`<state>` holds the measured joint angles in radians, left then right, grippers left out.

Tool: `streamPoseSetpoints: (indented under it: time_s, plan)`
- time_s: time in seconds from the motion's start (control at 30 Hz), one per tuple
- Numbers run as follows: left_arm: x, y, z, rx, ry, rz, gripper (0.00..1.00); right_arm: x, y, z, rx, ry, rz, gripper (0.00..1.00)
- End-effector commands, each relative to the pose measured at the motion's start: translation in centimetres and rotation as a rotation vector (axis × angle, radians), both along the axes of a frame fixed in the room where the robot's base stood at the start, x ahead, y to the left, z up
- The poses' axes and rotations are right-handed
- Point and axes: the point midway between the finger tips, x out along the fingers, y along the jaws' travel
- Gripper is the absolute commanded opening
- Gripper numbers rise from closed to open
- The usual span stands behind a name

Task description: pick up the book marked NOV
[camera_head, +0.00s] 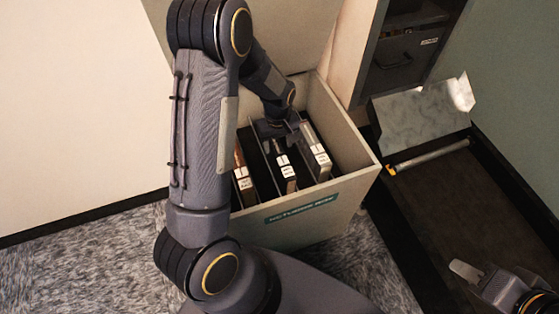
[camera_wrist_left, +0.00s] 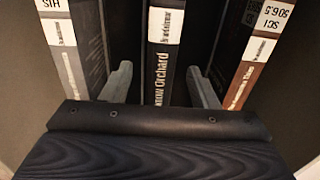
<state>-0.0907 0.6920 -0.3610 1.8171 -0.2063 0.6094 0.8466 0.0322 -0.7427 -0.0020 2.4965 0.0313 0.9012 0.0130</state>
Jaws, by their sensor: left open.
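Three books stand upright in a beige bin (camera_head: 330,208). The middle one is a black book (camera_head: 286,170); its spine in the left wrist view (camera_wrist_left: 165,75) reads "...row Orchard" below a white label whose upper part is cut off. I cannot read NOV on any label. My left gripper (camera_head: 281,128) reaches down into the bin, open. In the left wrist view its fingers (camera_wrist_left: 160,90) stand on either side of the black book, with visible gaps. My right gripper (camera_head: 466,271) is at the lower right, partly seen, its opening unclear.
A grey book (camera_wrist_left: 75,50) marked HIS and a brown book (camera_wrist_left: 252,60) marked SCI 506.5 flank the black one closely. The bin walls are near the left gripper. A dark cabinet (camera_head: 405,60) and a dark tray-like surface (camera_head: 460,200) lie to the right.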

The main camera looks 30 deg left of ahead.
Motion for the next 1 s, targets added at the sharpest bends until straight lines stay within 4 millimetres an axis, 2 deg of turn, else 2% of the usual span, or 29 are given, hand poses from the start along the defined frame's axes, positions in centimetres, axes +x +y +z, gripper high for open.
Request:
streamPoseSetpoints:
  time_s: [0.27, 0.53, 0.93, 1.0]
  plan:
    - [0.1, 0.2, -4.2, -0.001, 0.002, -0.001, 0.55, 0.0, 0.0, -1.3, 0.000, 0.000, 0.000, 0.34]
    - [0.2, 0.2, -4.4, -0.001, -0.002, -0.001, 0.55, 0.0, 0.0, -1.2, 0.000, 0.000, 0.000, 0.34]
    - [0.2, 0.2, -4.4, -0.001, -0.001, -0.001, 0.02, 0.0, 0.0, -1.2, 0.000, 0.000, 0.000, 0.34]
    - [0.2, 0.2, -4.4, -0.001, -0.001, -0.001, 0.00, 0.0, 0.0, -1.2, 0.000, 0.000, 0.000, 0.34]
